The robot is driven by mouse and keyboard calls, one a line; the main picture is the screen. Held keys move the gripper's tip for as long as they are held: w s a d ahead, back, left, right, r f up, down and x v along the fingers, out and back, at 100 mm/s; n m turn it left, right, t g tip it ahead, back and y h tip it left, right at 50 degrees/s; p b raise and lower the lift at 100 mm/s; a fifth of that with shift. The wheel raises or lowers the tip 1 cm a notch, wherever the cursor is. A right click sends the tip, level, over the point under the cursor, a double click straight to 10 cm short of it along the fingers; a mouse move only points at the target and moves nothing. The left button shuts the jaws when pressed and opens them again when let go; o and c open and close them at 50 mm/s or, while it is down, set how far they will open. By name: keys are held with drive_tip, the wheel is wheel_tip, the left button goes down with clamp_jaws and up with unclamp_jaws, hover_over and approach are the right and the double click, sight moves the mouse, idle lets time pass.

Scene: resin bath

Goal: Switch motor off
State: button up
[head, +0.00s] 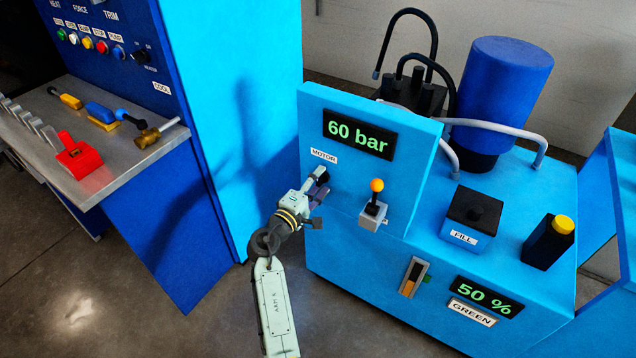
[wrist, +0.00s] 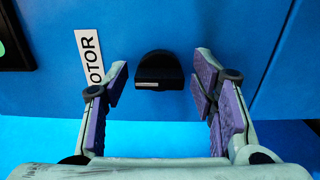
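The motor switch is a black knob (wrist: 159,70) with a pale mark on its lower left, on the blue panel face. The white MOTOR label (wrist: 92,58) is beside it in the wrist view, and also shows in the head view (head: 323,156). In the head view my gripper (head: 316,190) is at the panel just below the label and largely covers the knob. How deep the knob sits between the fingers is hard to tell.
The display (head: 359,134) reads 60 bar. An orange-tipped lever (head: 376,188) stands right of my gripper. A FILL box (head: 472,213), a yellow-topped button box (head: 549,242) and a 50 % display (head: 486,297) are farther right. A tall blue cabinet (head: 235,110) stands left.

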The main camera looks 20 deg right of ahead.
idle(0.3)
drive_tip(key=v, duration=1.2)
